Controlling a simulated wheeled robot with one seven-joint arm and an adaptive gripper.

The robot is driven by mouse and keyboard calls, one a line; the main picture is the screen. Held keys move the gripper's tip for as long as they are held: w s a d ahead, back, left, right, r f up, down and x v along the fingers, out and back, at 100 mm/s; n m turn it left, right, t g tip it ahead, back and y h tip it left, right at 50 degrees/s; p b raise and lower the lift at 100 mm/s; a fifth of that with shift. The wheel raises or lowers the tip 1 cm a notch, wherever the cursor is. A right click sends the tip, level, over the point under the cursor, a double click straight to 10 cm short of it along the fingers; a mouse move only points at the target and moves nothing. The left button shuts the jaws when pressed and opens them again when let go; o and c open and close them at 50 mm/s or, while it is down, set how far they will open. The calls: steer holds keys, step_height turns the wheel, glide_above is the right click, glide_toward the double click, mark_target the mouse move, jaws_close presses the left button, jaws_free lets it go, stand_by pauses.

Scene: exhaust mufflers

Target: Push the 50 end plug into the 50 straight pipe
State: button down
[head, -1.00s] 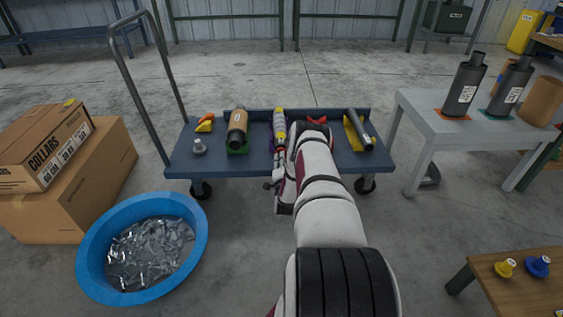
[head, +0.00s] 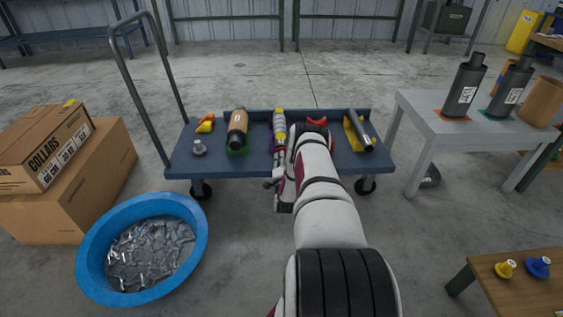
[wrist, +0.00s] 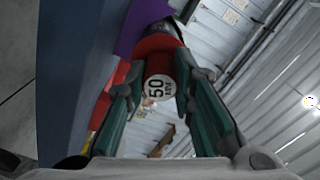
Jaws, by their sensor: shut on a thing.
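The 50 end plug (wrist: 160,83) is red, with a white round face marked "50 MM" towards the wrist camera. My gripper (wrist: 162,92) is shut on it, with one green-padded finger on each side. In the head view my gripper (head: 279,158) is at the front edge of the blue cart, in line with a banded yellow and silver pipe (head: 279,124), which seems to be the 50 straight pipe. This pipe lies lengthwise above a purple support, which shows in the wrist view (wrist: 138,27). The meeting of plug and pipe is hidden, so I cannot tell how deep the plug sits.
The blue cart (head: 210,165) also carries a tan-wrapped cylinder (head: 238,125), a grey plug (head: 199,148), a red cradle (head: 317,121) and a dark pipe (head: 359,130). A blue tub (head: 90,262) and cartons (head: 100,180) stand left. A grey table (head: 425,119) stands right.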

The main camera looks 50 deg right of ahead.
steer(key=shift+x, duration=0.9)
steer(key=c, duration=1.3)
jaws_free()
steer(key=v, duration=1.2)
